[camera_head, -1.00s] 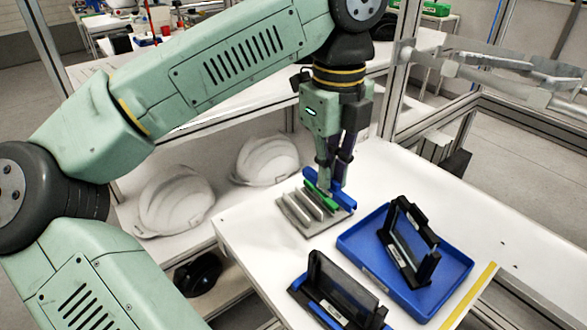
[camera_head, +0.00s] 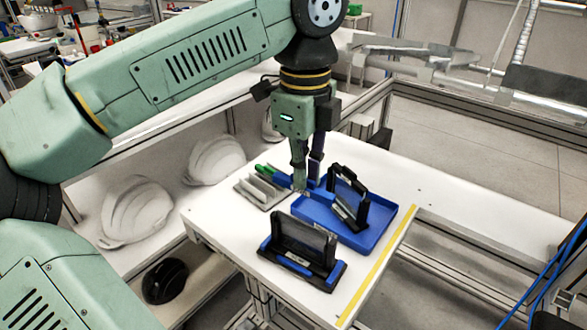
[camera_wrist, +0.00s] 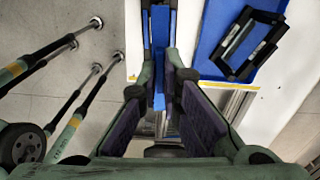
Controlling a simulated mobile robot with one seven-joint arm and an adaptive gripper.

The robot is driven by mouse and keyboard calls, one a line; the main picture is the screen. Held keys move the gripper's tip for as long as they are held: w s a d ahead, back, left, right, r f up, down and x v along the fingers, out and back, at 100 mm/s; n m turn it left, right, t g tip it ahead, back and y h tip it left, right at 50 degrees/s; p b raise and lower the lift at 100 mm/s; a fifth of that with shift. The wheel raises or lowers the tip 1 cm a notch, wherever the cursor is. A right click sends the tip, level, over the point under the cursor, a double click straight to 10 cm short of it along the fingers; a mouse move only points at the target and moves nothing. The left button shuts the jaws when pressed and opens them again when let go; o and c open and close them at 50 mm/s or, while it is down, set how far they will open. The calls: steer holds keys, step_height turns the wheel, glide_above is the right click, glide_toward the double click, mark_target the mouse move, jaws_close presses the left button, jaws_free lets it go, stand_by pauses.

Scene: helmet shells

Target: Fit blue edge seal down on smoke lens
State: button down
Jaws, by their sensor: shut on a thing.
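My gripper (camera_head: 305,188) is shut on the blue edge seal (camera_head: 283,178), a long narrow strip, just right of the grey slotted rack (camera_head: 250,192). In the wrist view the seal (camera_wrist: 159,75) runs lengthwise between the fingers (camera_wrist: 160,100). The fingers hide part of it in the head view. A dark smoke-tinted lens (camera_head: 303,238) stands upright in a black holder with blue strips at its foot, at the table's front. It is apart from the gripper.
A blue tray (camera_head: 366,242) at right holds a second black-framed panel (camera_head: 347,200). A green strip (camera_head: 264,169) is at the rack. White helmet shells (camera_head: 215,160) stand on the lower shelf at left. Yellow tape (camera_head: 375,268) marks the table's right edge.

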stand_by(0.3)
steer(key=shift+f+b, duration=2.5)
steer(key=shift+f, duration=0.45)
steer(key=shift+f+b, duration=1.3)
steer(key=shift+b, duration=0.05)
steer(key=c, duration=1.7)
jaws_free()
steer(key=shift+r, duration=0.15)
step_height(320, 180, up, 7)
steer(key=shift+r, duration=0.2)
